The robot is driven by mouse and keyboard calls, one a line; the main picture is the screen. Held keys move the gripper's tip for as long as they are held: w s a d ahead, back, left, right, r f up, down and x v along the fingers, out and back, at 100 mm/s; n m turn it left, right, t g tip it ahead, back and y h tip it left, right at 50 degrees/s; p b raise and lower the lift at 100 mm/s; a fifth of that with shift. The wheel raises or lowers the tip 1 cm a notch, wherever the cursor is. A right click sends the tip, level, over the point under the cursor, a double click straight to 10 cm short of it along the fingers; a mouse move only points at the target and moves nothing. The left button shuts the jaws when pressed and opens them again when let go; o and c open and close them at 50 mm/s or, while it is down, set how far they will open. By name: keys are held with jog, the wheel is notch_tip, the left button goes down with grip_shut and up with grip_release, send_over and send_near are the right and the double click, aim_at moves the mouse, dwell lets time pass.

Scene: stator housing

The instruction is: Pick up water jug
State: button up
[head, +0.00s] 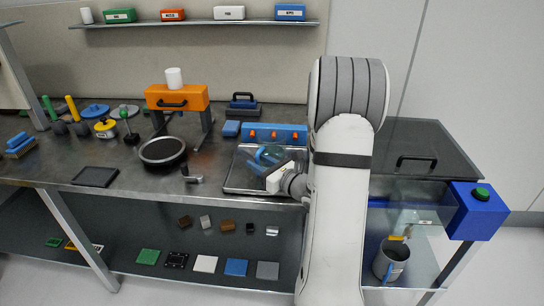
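The cabinet has a dark lid with a handle (416,162) and a blue box with a green button (477,209). An orange stand (177,98) carries a white cup. A black round pan (162,151) and a blue box with orange knobs (274,133) are on the bench.

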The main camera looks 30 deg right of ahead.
jog(key=shift+w+a, duration=0.15)
jog(key=shift+w, duration=0.3)
grip_shut()
dwell(1.1)
